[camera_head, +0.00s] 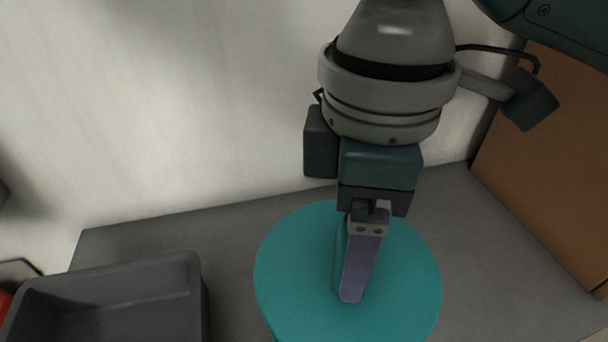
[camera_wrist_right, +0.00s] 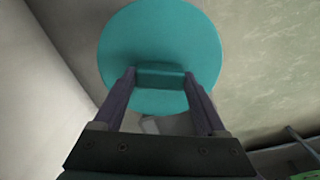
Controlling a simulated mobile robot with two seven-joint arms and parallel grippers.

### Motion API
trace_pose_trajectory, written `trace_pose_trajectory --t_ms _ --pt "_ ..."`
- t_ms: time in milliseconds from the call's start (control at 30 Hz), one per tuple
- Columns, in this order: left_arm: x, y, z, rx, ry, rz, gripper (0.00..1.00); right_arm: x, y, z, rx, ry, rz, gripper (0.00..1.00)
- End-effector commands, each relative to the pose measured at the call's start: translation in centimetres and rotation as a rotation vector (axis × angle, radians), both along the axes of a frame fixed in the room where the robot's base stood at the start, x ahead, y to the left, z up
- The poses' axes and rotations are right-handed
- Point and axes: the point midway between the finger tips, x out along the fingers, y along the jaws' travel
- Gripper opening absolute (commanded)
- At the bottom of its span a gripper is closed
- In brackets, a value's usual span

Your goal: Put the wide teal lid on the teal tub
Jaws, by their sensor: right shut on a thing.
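The wide teal lid (camera_head: 290,268) is a flat round disc in the lower middle of the head view. It also fills the upper middle of the right wrist view (camera_wrist_right: 160,35). My right gripper (camera_head: 350,292) reaches down over the lid's middle. Its two purple fingers, seen in the right wrist view (camera_wrist_right: 160,82), are shut on the lid's raised teal bar handle (camera_wrist_right: 160,76). No teal tub can be made out; the lid hides what is beneath it, so I cannot tell whether it rests on anything. My left gripper is not in view.
A dark grey open bin (camera_head: 110,285) stands at the lower left on the grey worktop (camera_head: 235,225). A brown panel (camera_head: 545,160) stands at the right. A pale wall (camera_head: 180,110) runs behind. Part of a red thing (camera_head: 4,302) shows at the left edge.

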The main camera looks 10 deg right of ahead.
Motion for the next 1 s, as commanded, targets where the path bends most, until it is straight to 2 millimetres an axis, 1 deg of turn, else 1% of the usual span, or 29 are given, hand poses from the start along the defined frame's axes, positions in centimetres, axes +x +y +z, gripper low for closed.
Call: trace_pose_trajectory --t_ms 33,100,267,500,600,833,967,1000 --pt "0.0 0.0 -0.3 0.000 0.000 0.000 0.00 -0.1 0.0 -1.4 -0.002 0.004 -0.002 0.15" --pt "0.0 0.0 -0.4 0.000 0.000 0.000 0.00 0.0 0.0 -2.5 -0.002 0.002 -0.002 0.15" --pt "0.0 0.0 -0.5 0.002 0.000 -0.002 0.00 0.0 0.0 -3.9 0.000 0.001 -0.001 0.15" --pt "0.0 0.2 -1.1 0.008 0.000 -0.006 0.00 0.0 0.0 -7.5 -0.001 0.001 -0.001 0.15" --pt "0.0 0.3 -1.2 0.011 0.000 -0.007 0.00 0.0 0.0 -8.0 0.000 -0.001 -0.001 0.15" --pt "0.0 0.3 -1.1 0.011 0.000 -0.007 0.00 0.1 0.0 -8.0 -0.001 -0.002 -0.001 0.15" --pt "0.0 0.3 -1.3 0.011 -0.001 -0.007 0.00 0.0 0.0 -8.3 0.001 -0.001 -0.002 0.15" --pt "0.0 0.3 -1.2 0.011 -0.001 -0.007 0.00 0.0 0.0 -8.3 0.001 -0.001 -0.001 0.79"
